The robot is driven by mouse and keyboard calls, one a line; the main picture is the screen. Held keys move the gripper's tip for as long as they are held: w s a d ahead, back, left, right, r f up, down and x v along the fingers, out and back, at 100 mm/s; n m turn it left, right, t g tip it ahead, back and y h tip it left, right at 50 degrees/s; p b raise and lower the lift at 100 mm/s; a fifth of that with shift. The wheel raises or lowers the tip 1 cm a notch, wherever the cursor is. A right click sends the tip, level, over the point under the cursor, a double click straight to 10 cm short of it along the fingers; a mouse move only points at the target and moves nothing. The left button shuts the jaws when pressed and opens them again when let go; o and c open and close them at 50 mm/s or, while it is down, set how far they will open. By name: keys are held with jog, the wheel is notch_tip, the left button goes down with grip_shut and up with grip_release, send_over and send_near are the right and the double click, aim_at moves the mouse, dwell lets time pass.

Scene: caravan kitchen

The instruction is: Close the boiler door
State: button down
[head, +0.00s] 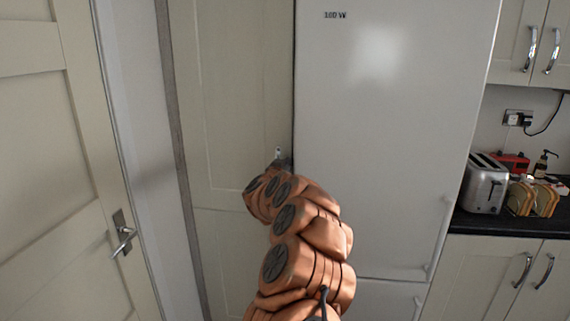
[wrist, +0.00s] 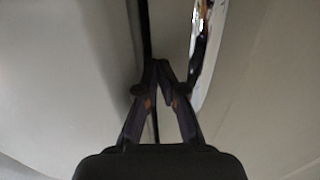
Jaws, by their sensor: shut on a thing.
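The boiler door (head: 230,90) is the tall cream panelled door left of the white fridge in the head view. It looks flush with its frame or nearly so; a small gap cannot be ruled out. Its small chrome handle (head: 278,152) is at its right edge and shows closer in the wrist view (wrist: 198,38). My gripper (head: 284,165) is at this handle, mostly hidden behind my arm. In the wrist view its dark fingers (wrist: 162,78) come together beside the handle's end, over the dark gap at the door's edge. The grip itself is partly hidden.
A tall white fridge (head: 395,130) stands directly right of the boiler door. A panelled room door (head: 55,170) with a lever handle is at the left. A worktop (head: 500,222) with a toaster (head: 485,184) is at the right.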

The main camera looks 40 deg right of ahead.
jog(key=shift+s+d+r, duration=0.2)
jog(key=shift+s+r, duration=0.05)
jog(key=shift+r, duration=0.3)
jog(key=s+f+b+v, duration=0.1)
jog(key=b+v, duration=0.1)
jog(key=v, duration=1.2)
jog(key=shift+s+d, duration=0.2)
jog(key=shift+d, duration=0.2)
